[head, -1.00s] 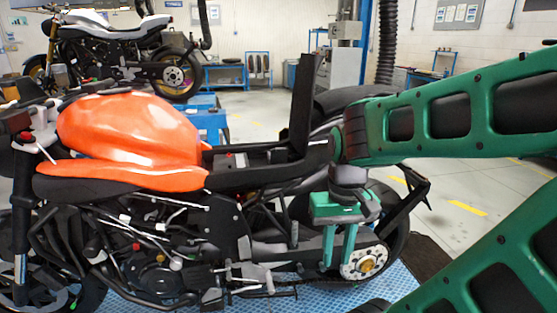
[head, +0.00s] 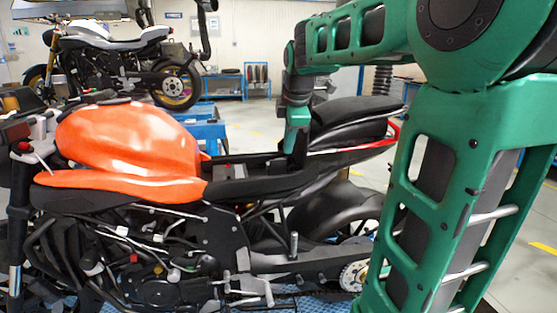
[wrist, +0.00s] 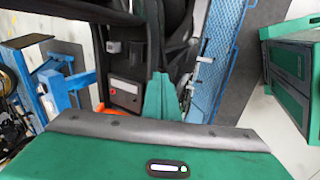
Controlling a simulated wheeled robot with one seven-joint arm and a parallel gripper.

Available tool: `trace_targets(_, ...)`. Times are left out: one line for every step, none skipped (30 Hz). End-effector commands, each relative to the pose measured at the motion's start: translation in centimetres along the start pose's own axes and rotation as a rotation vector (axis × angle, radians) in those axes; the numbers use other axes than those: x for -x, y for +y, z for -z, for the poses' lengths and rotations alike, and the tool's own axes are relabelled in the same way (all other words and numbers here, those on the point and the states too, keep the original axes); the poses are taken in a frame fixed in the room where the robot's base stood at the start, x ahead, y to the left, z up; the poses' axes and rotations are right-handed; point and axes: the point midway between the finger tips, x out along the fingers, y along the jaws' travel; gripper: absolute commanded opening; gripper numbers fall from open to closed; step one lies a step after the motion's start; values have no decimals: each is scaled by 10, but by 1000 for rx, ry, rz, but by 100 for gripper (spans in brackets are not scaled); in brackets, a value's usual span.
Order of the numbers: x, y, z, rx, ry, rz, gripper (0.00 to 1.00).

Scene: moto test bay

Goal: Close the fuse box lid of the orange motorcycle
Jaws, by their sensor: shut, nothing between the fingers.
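The orange motorcycle (head: 130,140) stands side-on in the head view, its front to the left. My gripper (head: 293,148) is shut and empty, pointing down at the open well between tank and tail. In the wrist view the green fingers of my gripper (wrist: 159,78) are together, beside a grey box face with a small red spot (wrist: 126,92) inside the well. I cannot tell whether this is the fuse box. The lid is not clearly made out; my arm covers part of the area. Contact between fingers and motorcycle cannot be told.
The raised black tail (head: 350,112) is close right of my gripper. A second motorcycle (head: 120,55) stands behind at left. A blue stand (head: 203,130) is behind the orange tank. Open floor lies to the right.

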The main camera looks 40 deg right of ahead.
Motion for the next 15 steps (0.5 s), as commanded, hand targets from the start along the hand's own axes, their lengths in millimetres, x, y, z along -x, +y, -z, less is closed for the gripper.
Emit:
trace_targets(0,5,1,23,1,-6,0)
trace_targets(0,7,2,34,1,-9,0)
trace_targets(-1,8,2,44,2,-10,0)
trace_targets(-2,9,2,47,2,-11,0)
trace_targets(-4,9,2,48,2,-11,0)
trace_targets(-8,9,2,48,2,-11,0)
trace_targets(-12,8,2,48,2,-10,0)
trace_targets(-15,8,2,48,1,-9,0)
trace_targets(-22,8,2,47,2,-9,0)
trace_targets(-27,8,2,47,2,-8,0)
trace_targets(-32,8,2,47,1,-7,0)
trace_targets(-40,8,2,47,2,-8,0)
trace_targets(-45,8,2,47,2,-7,0)
trace_targets(-51,8,2,47,2,-7,0)
trace_targets(-59,8,2,47,2,-6,0)
